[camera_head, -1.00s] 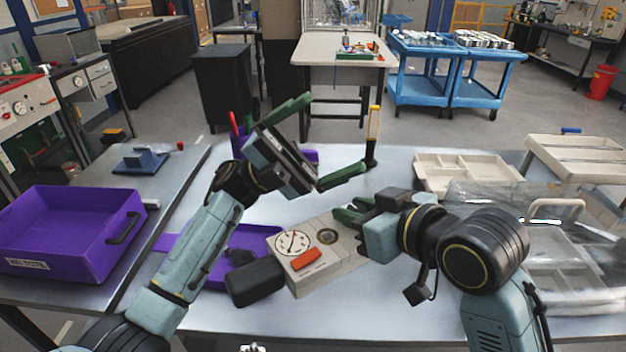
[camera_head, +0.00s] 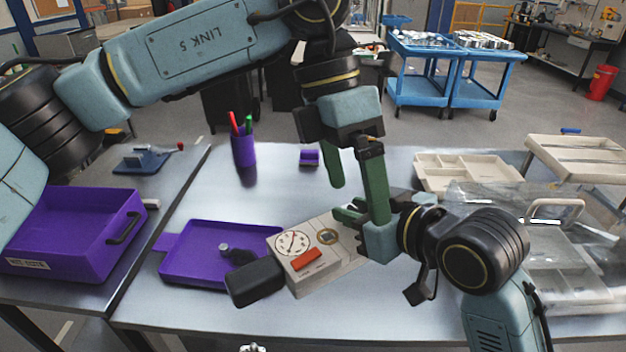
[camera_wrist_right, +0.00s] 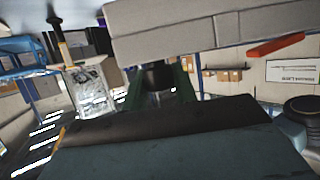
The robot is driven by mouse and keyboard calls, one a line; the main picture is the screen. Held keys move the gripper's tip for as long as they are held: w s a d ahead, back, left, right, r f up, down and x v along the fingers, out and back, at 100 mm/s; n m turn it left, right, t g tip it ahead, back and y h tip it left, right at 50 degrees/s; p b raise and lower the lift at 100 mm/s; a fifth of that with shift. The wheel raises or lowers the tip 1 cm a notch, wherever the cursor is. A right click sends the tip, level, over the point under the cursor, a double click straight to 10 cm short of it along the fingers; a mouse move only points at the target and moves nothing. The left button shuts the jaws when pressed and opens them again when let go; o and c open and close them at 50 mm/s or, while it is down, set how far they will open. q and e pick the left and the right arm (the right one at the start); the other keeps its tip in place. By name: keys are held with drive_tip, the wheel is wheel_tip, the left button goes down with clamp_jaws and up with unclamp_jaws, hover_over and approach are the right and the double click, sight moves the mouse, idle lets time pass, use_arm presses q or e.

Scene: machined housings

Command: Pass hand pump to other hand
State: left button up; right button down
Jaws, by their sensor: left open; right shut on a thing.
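The hand pump (camera_head: 310,262) is a pale grey box with a round dial, a red part on its face and a black block at its near left end. It is tilted in the head view, above the table. My right gripper (camera_head: 350,213) is shut on its far right end. Its grey side also shows across the top of the right wrist view (camera_wrist_right: 210,30). My left gripper (camera_head: 357,200) is open and points down beside the right gripper, over the pump's far end. Its longer-looking finger overlaps the right gripper in view; I cannot tell whether they touch.
A purple tray (camera_head: 180,270) with a small dark part lies left of the pump. A purple bin (camera_head: 118,225) stands farther left. A purple pen cup (camera_head: 243,150) is behind. Beige trays (camera_head: 450,172) and a clear box (camera_head: 600,215) occupy the right side.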

sight(313, 244)
use_arm(q)
drive_tip(key=a+f+t+y, duration=0.1)
drive_tip(key=f, duration=0.3)
drive_tip(key=a+f+n+y, duration=0.1)
drive_tip(key=a+f, duration=0.1)
drive_tip(key=f, duration=0.3)
drive_tip(key=w+a+f+n+t+y, duration=0.1)
drive_tip(key=f, duration=0.3)
drive_tip(key=shift+a+f+t, duration=0.2)
drive_tip(key=shift+a+t, duration=0.1)
drive_tip(key=shift+a, duration=0.05)
drive_tip(key=shift+c, duration=0.4)
drive_tip(key=c, duration=1)
drive_tip(key=shift+c, duration=0.4)
use_arm(e)
drive_tip(key=c, duration=1)
unclamp_jaws()
